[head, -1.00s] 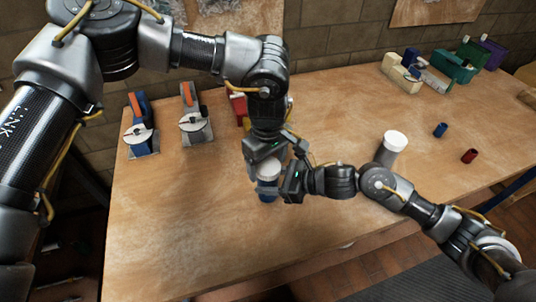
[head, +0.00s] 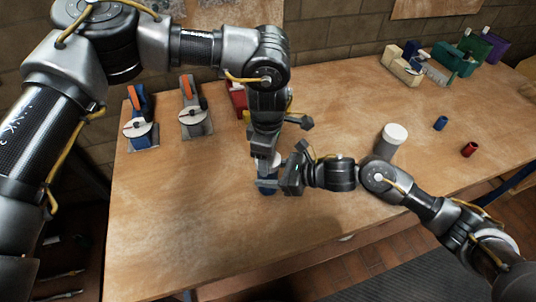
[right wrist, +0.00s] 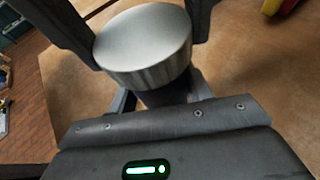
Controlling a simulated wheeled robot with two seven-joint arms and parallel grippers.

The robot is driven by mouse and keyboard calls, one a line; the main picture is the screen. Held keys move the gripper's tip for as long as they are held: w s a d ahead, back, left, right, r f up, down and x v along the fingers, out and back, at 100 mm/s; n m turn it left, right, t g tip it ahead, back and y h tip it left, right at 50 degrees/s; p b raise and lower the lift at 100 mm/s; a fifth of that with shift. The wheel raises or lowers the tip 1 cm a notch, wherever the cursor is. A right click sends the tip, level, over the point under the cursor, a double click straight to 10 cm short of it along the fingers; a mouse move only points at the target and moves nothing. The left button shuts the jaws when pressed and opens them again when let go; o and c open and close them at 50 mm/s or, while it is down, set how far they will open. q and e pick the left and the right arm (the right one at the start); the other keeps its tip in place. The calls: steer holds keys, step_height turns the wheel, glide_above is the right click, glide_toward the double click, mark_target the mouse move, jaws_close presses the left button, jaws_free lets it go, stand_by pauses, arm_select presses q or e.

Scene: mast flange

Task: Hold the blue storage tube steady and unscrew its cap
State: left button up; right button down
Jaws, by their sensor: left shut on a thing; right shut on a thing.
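The blue storage tube (head: 266,188) stands upright near the front middle of the table, mostly hidden by my grippers. Its pale round cap (right wrist: 145,45) shows clearly in the right wrist view, on top of the dark tube body. My right gripper (head: 272,183) comes in from the right, below the cap, and is shut on the tube body. Whether a gap shows under the cap I cannot tell.
A grey container with a white lid (head: 391,141) stands to the right. A small blue cylinder (head: 440,123) and a red one (head: 469,149) lie beyond it. Two orange-handled devices (head: 140,130) (head: 195,120) are at the back left. The front-left table is clear.

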arm_select(q)
steer(key=n, duration=0.5)
steer(key=shift+n, duration=0.3)
steer(key=n, duration=0.2)
steer(key=shift+n, duration=0.4)
steer(key=n, duration=0.4)
steer(key=shift+n, duration=0.3)
steer(key=n, duration=0.4)
steer(key=o, duration=1.1)
steer(key=shift+s+d, duration=0.1)
steer(key=shift+r, duration=0.15)
